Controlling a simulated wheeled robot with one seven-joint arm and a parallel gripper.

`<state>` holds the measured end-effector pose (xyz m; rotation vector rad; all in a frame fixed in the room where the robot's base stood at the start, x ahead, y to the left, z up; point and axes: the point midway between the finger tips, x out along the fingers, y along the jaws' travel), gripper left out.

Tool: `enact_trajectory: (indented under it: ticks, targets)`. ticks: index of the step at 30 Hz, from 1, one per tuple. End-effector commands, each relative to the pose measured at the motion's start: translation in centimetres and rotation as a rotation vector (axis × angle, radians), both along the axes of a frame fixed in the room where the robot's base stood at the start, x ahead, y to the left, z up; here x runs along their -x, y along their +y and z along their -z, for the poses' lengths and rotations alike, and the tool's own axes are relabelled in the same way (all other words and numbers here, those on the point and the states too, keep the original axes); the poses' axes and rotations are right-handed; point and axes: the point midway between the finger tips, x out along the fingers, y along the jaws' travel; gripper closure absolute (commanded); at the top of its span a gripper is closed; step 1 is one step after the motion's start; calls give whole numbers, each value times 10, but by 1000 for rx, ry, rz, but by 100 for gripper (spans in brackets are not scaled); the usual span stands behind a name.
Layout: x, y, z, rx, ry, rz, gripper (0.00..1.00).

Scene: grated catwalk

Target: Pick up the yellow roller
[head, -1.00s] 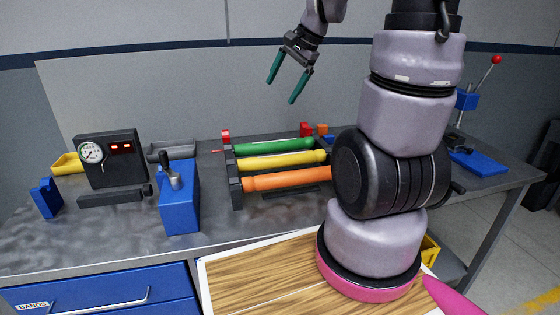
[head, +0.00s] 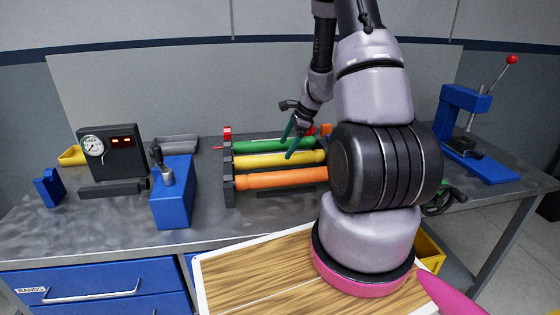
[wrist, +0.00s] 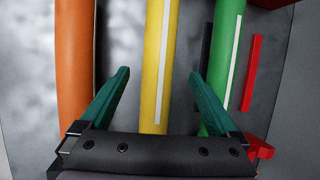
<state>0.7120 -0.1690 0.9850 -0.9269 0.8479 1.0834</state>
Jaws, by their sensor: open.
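The yellow roller (head: 262,160) lies in a dark rack on the grey metal bench, between a green roller (head: 255,146) behind it and an orange roller (head: 280,178) in front. My gripper (head: 290,146) is over the right part of the rack, pointing down. In the wrist view the gripper (wrist: 158,80) is open and empty. The yellow roller (wrist: 158,60) runs between its two teal fingers, with the orange roller (wrist: 73,60) to the left and the green roller (wrist: 224,60) to the right. I cannot tell the exact height above the roller.
A blue block with a lever (head: 172,195) stands left of the rack. Behind it are a black gauge box (head: 110,153) and a grey tray (head: 176,141). A blue press (head: 465,115) stands at the right. My arm hides the rack's right end.

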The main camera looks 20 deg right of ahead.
Motion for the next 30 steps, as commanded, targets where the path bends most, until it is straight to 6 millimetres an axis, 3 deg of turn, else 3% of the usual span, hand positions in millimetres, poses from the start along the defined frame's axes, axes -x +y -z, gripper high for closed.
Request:
enact_trajectory:
  ticks: [12,22,27,30]
  targets:
    - [-10,15,46,0,0,0,4]
    - [-12,18,52,2,-2,-1,4]
    - [-12,17,52,2,-2,-1,69]
    - [-12,17,52,1,-3,-1,100]
